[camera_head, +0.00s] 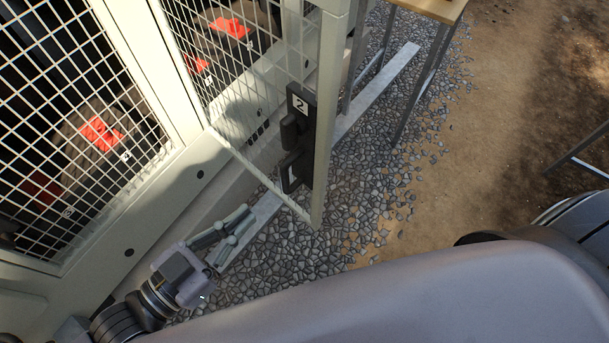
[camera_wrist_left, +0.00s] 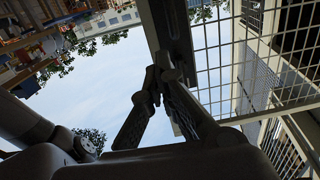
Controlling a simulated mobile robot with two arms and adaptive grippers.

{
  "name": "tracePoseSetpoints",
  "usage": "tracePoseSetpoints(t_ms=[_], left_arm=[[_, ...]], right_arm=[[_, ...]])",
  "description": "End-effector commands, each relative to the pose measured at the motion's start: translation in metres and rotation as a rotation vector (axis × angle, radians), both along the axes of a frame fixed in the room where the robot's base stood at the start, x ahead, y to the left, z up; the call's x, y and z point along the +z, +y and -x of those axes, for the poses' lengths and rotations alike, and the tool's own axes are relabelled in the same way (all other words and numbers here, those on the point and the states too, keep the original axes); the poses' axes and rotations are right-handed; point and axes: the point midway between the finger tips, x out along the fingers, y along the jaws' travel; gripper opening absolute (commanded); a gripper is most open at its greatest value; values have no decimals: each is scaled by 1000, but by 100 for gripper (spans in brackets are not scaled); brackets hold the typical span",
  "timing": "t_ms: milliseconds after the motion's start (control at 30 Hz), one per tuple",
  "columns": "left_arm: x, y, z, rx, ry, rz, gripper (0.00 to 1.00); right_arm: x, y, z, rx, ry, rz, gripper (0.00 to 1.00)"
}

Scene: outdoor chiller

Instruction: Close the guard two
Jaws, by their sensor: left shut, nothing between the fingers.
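Guard two (camera_head: 320,120) is a mesh door in a pale green-grey frame, standing swung out from the chiller housing in the head view. A black latch (camera_head: 298,138) with a "2" label is on its outer edge. My left gripper (camera_head: 246,217) is low, below and left of the door's lower corner, with its fingers together and empty. In the left wrist view, the fingertips (camera_wrist_left: 155,84) meet in front of a dark upright, with mesh (camera_wrist_left: 265,60) to the right. I cannot tell whether they touch the guard. My right gripper is out of view.
A closed mesh panel (camera_head: 85,140) is at the left, with dark machinery and red parts behind it. A grey rail (camera_head: 380,87) runs along gravel (camera_head: 365,170) under the door. A table (camera_head: 432,8) stands at the top right.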

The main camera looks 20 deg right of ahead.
Motion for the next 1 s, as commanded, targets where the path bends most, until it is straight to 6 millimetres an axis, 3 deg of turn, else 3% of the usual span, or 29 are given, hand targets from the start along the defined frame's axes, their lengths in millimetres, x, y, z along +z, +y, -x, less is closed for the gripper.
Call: tracePoseSetpoints(t_ms=[167, 367, 700, 1000], left_arm=[[15, -9, 6, -21, -6, 25, 0], [17, -35, -9, -20, -5, 29, 0], [17, -96, -41, -21, -5, 27, 0], [14, -125, -56, -20, -4, 23, 0]], right_arm=[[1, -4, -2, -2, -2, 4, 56], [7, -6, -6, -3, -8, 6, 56], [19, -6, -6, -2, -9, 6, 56], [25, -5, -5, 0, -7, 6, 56]])
